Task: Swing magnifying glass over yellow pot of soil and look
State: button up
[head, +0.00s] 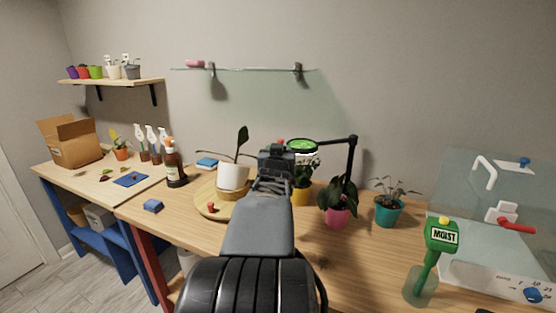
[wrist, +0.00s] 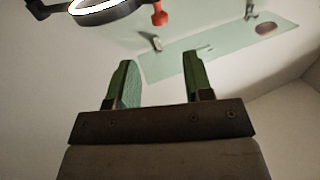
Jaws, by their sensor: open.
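In the wrist view the magnifying glass (wrist: 108,15) is a dark ring with a bright inside, cut by the top edge. A red knob (wrist: 159,14) sticks out from its right side. My gripper (head: 277,152) is just left of the magnifying glass in the head view. In the wrist view its green fingers (wrist: 160,82) are apart and empty, below the knob.
A pink pot (head: 340,217) and a teal pot (head: 387,211) with plants stand to the right. A white pot (head: 233,177) stands on a round wooden board (head: 205,199) to the left. A glass shelf (head: 250,69) is on the wall above. A green moisture meter (head: 440,240) stands front right.

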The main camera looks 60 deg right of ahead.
jog(key=shift+v, duration=1.5)
